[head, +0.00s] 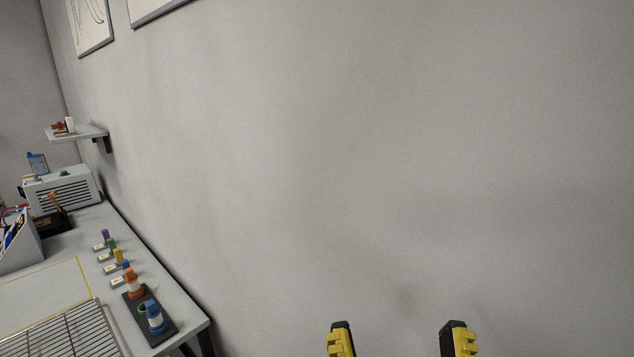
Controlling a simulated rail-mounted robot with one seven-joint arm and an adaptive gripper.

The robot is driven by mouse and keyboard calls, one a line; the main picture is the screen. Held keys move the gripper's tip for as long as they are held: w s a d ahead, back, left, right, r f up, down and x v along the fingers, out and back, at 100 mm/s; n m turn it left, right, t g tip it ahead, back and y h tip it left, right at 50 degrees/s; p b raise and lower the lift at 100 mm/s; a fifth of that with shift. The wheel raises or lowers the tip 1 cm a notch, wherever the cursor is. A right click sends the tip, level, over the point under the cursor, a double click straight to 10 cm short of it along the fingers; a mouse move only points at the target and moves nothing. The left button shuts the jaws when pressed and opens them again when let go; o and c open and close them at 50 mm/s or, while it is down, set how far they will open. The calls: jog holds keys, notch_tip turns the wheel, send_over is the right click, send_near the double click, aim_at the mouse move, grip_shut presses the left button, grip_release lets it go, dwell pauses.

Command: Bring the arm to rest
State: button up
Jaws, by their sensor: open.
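My gripper (398,340) shows at the bottom edge of the head view, right of the middle. Its two black-and-yellow fingers stand well apart with nothing between them, and only the grey wall shows behind. The rest of the gripper and most of the arm are out of frame. The gripper is to the right of the workbench (190,312), clear of everything on it in the picture.
The workbench holds a wire rack (62,335), a dark tray (165,325) with orange and blue capped pieces, several small coloured pieces, and a grey vented box (65,190). A small shelf (85,132) juts from the wall (380,150). Space around the gripper looks free.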

notch_tip(320, 180, up, 29)
jog(key=p, duration=2.6)
jog(key=shift+f, duration=0.15)
jog(key=shift+c, duration=0.2)
